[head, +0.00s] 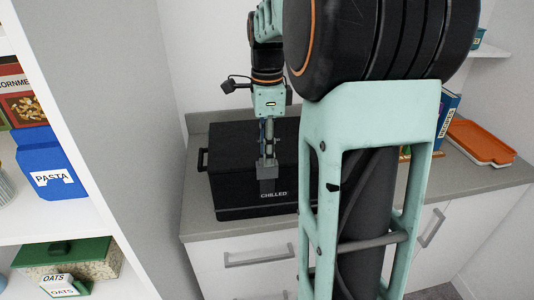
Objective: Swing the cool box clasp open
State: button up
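The cool box (237,188) is a black box marked CHILLED, standing on the grey counter with its lid down. A grey block at the front of the box, above the lettering, looks like the clasp (267,184), but its upper part is covered by my gripper. My gripper (268,157) points down in front of the box, with its tips at this grey block. Its fingers look narrow from here; I cannot tell whether they are open or shut, or whether they touch the clasp. My own arm hides the right part of the box.
Shelves at the left hold a blue pasta pack (52,163) and an oats box (68,260). An orange tray (480,142) and a blue book (449,113) are on the counter (200,222) at the right. A wall stands close left of the box.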

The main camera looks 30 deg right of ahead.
jog(key=shift+f, duration=0.6)
grip_shut()
